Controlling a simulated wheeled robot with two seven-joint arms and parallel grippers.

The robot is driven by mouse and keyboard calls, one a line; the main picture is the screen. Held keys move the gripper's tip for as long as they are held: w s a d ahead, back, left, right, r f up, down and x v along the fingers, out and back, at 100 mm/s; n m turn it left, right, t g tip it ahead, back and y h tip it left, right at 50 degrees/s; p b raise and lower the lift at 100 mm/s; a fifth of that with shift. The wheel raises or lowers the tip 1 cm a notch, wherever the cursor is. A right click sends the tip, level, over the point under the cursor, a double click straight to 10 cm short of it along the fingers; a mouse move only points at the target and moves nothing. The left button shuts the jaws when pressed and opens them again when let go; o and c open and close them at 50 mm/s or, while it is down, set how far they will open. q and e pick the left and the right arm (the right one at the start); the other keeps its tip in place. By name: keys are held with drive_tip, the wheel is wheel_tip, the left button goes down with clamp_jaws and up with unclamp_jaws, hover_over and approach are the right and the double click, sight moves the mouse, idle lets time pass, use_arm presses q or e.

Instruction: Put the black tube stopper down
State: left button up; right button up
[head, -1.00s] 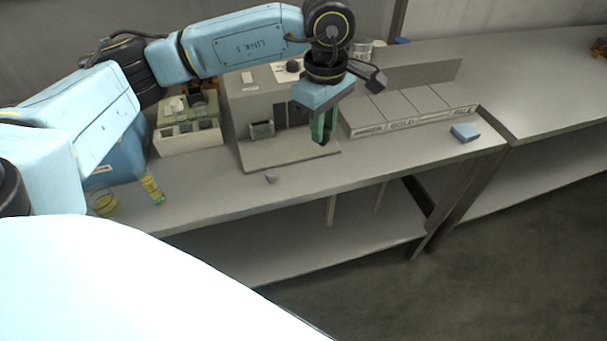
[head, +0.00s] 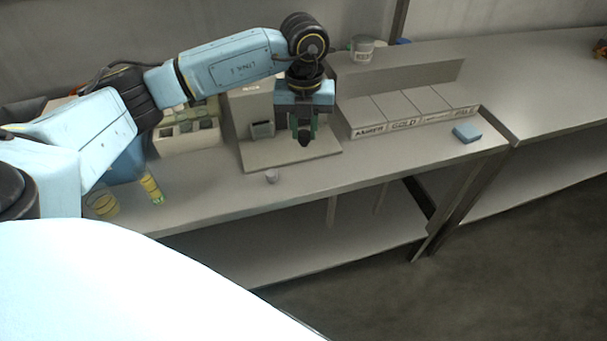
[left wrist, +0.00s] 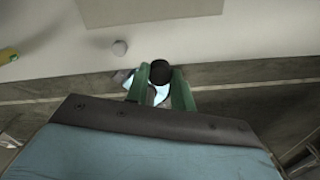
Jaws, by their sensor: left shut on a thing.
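My left gripper (head: 303,138) hangs pointing down above the front part of the bench, in front of the grey machine. It is shut on the black tube stopper (left wrist: 161,72), which shows as a dark round end between the green fingers in the left wrist view. In the head view the black stopper (head: 304,141) is a small dark shape at the fingertips, apart from the bench top. My right gripper is not in view.
A small greyish piece (head: 272,176) lies near the bench's front edge. A yellow-banded tube (head: 151,188) and a yellow ring-like item (head: 103,205) stand at left. Bare bench top (head: 400,158) lies between.

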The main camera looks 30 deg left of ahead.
use_arm(q)
drive_tip(key=shift+f+n, duration=0.3)
wheel_tip(320, 180, down, 10)
drive_tip(key=shift+r, duration=0.2)
drive_tip(key=shift+f, duration=0.15)
drive_tip(key=o, duration=1)
drive_tip(key=shift+c, duration=0.2)
wheel_tip(320, 180, up, 12)
drive_tip(key=shift+r, duration=0.2)
